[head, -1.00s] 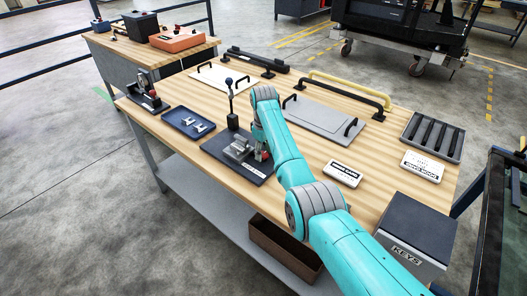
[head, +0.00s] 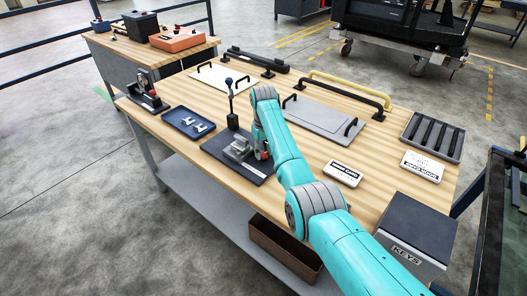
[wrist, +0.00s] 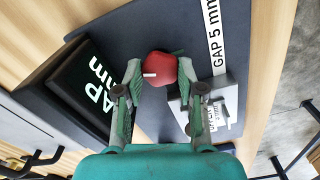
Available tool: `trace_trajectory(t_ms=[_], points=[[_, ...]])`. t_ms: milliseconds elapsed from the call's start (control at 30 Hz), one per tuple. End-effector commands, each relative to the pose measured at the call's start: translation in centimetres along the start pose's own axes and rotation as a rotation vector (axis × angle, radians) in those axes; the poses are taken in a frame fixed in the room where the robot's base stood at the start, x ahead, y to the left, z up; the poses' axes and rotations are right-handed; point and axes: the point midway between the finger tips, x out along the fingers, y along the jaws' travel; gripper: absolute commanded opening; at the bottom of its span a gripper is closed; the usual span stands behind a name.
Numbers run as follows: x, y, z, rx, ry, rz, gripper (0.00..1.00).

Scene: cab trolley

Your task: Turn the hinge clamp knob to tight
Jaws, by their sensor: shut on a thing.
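The red hinge clamp knob (wrist: 162,66) sits between the fingertips of my gripper (wrist: 160,74) in the wrist view. Both fingers close on its sides. A short white mark on the knob points left in that view. A bit of the red knob (head: 264,155) shows in the head view, beside my arm. The grey metal hinge block (head: 240,148) stands on the dark base plate (head: 252,172); it also shows beside the right finger in the wrist view (wrist: 224,107). My arm hides most of the gripper in the head view.
A dark block (wrist: 70,85) marked "GAP" and "mm" stands left of the gripper in the wrist view. A "GAP 5 mm" strip (wrist: 214,35) lies on the plate. An upright post (head: 230,100) and a blue tray (head: 187,122) are to the left in the head view.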

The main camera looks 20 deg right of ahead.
Motion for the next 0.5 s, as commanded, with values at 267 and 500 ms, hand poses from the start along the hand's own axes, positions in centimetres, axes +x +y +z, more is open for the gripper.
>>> trace_trajectory(t_ms=[267,500], points=[[-0.03,-0.01,-0.04,0.264,0.001,0.000,0.04],[-0.04,0.00,-0.04,0.491,0.002,0.000,0.04]])
